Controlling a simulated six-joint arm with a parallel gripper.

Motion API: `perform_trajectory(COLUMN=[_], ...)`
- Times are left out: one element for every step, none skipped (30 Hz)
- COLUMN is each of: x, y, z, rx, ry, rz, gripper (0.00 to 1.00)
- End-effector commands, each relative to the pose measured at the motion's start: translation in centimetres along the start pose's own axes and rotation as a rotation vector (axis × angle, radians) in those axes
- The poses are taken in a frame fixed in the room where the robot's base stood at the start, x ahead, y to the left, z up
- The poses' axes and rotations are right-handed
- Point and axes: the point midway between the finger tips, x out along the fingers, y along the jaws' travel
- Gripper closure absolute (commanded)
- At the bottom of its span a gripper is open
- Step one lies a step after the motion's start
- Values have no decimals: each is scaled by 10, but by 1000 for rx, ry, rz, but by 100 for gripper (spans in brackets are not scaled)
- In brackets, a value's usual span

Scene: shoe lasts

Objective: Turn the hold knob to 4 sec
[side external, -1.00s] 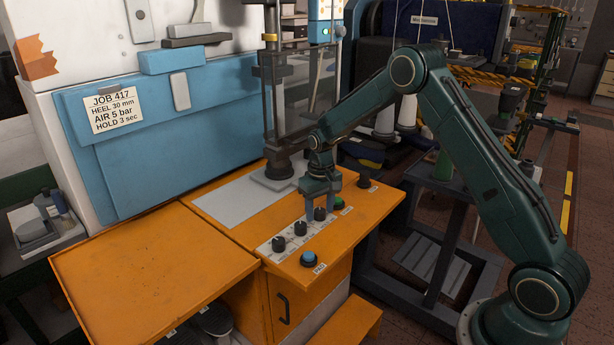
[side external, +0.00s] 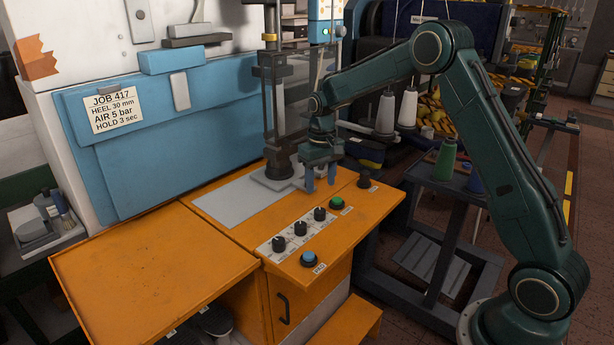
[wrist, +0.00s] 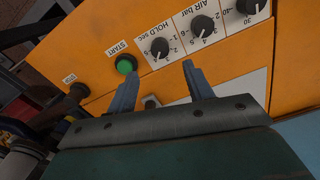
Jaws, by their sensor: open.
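The hold knob (wrist: 159,47) is a black dial beside the "HOLD sec" label in the wrist view. In the side view the hold knob (side external: 320,214) is the dial nearest the green button. Its pointer is too small to read surely. My gripper (side external: 321,182) is open and empty, above the panel and behind the knob, apart from it. In the wrist view the two fingers of my gripper (wrist: 160,72) are spread, with the knob beyond their tips. A job card (side external: 114,109) reads "HOLD 3 sec".
The air knob (wrist: 203,26) and another dial (wrist: 247,7) sit in line with the hold knob. The green start button (wrist: 126,65) is close beside it. A blue button (side external: 309,258) is near the front edge. A vertical post (side external: 273,110) stands behind my gripper.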

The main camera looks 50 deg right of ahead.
Motion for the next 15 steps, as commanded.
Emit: perform_trajectory(x=[-10,-14,-20,-24,-27,-32,-35,-37,-40,-42,-43,-44,-45,-46,-46], y=[0,0,0,0,0,0,0,0,0,0,0,0,0,0,0], z=[-1,-1,-1,0,0,-1,-1,-1,-1,-1,0,0,0,0,0], rx=[0,0,0,0,0,0,0,0,0,0,0,0,0,0,0], ry=[5,4,4,3,3,4,3,3,3,2,2,1,0,0,0], rz=[0,0,0,0,0,0,0,0,0,0,0,0,0,0,0], gripper=[48,48,48,48,48,48,48,48,48,48,48,48,48,48,48])
